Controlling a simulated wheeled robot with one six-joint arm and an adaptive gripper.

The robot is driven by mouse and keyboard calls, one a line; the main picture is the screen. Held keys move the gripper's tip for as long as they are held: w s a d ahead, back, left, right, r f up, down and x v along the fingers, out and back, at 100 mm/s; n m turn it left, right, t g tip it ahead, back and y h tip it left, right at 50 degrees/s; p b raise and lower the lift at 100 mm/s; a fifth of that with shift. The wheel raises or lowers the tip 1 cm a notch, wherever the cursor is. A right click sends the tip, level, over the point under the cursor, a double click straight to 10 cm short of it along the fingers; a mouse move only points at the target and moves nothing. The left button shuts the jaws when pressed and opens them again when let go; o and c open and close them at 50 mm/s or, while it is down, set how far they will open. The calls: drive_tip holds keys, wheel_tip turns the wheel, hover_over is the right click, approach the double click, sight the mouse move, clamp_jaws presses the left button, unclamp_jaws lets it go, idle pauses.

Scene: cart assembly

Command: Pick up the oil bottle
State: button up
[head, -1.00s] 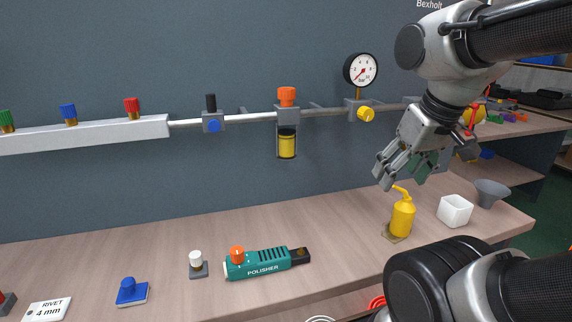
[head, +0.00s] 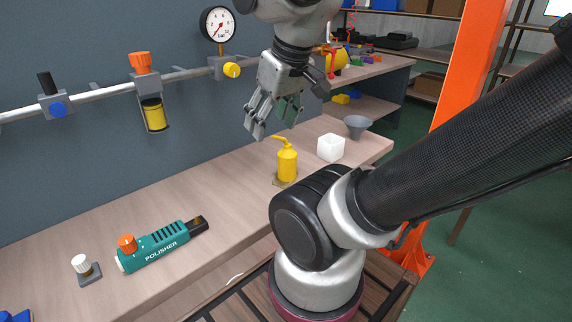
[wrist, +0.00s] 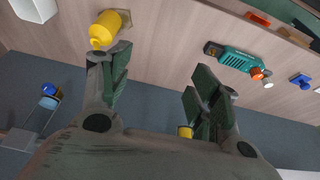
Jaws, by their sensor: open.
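The yellow oil bottle (head: 287,163) stands upright on a small brown pad on the workbench, its spout bent to the left. My gripper (head: 271,132) is open and empty, above and slightly left of the bottle in the head view. In the wrist view the oil bottle (wrist: 108,26) shows beyond the tip of the left finger. The space between the fingers of my gripper (wrist: 158,75) is empty there. I see no clear contact between finger and bottle.
A white square cup (head: 331,148) and a grey funnel (head: 357,127) stand right of the bottle. A teal polisher (head: 162,247) lies to the left on the bench. A pipe with a pressure gauge (head: 217,25) runs along the back wall.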

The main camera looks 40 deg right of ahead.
drive_tip(key=shift+o, duration=1.3)
drive_tip(key=n+g+y, duration=0.3)
drive_tip(key=n, duration=0.7)
hover_over(290, 152)
drive_tip(key=s+a, duration=0.2)
drive_tip(key=a, duration=0.3)
wheel_tip(290, 152, down, 9)
drive_tip(key=d+f+n, duration=0.1)
drive_tip(key=d+f, duration=0.1)
drive_tip(key=w+d+f+n, duration=0.1)
drive_tip(key=d+f+n, duration=0.1)
drive_tip(key=d+f+n+y, duration=0.1)
drive_tip(key=f, duration=0.1)
drive_tip(key=shift+w+d+n, duration=0.25)
drive_tip(key=shift+d+n, duration=0.05)
drive_tip(key=shift+d, duration=0.1)
drive_tip(key=shift+f, duration=0.35)
drive_tip(key=x, duration=0.7)
drive_tip(key=shift+w+f, duration=0.1)
drive_tip(key=shift+w, duration=0.3)
drive_tip(key=c, duration=1.3)
drive_tip(key=shift+o, duration=0.2)
